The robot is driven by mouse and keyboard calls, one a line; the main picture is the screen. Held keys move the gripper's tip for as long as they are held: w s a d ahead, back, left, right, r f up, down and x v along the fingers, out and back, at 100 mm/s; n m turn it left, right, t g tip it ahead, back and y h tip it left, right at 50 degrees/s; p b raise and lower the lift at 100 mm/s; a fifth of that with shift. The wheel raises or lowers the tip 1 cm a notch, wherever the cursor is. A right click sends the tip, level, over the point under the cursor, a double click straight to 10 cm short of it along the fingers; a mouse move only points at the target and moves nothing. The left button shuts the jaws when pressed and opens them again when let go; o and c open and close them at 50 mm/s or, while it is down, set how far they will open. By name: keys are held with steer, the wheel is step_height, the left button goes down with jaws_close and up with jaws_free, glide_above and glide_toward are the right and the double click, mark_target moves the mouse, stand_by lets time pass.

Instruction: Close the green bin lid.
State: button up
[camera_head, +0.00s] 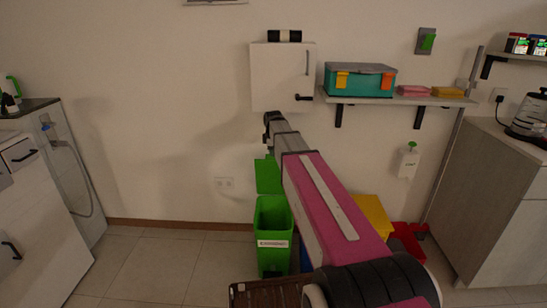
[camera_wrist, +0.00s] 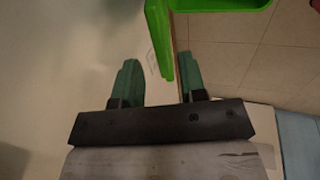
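The green bin (camera_head: 273,222) stands on the floor by the wall, with a white label on its front. Its green lid (camera_head: 267,176) stands up open at the back of the bin. In the wrist view the lid (camera_wrist: 159,40) shows nearly edge-on, and part of the bin's rim (camera_wrist: 220,4) is at the top. My gripper (camera_wrist: 158,75) is open, with two green fingers apart. The lid's lower end lies between the fingers in the picture, nearer the right one; contact cannot be told. In the head view my arm reaches over the bin's right side and my fingers cannot be made out.
A yellow bin (camera_head: 373,214) and a red bin (camera_head: 408,241) stand right of my arm, partly hidden. A brown crate (camera_head: 262,292) is in front. A white wall cabinet (camera_head: 270,78) hangs above. The floor to the left (camera_head: 155,265) is clear.

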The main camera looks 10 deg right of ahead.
mark_target(274, 159)
steer(key=shift+x, duration=2.3)
jaws_close()
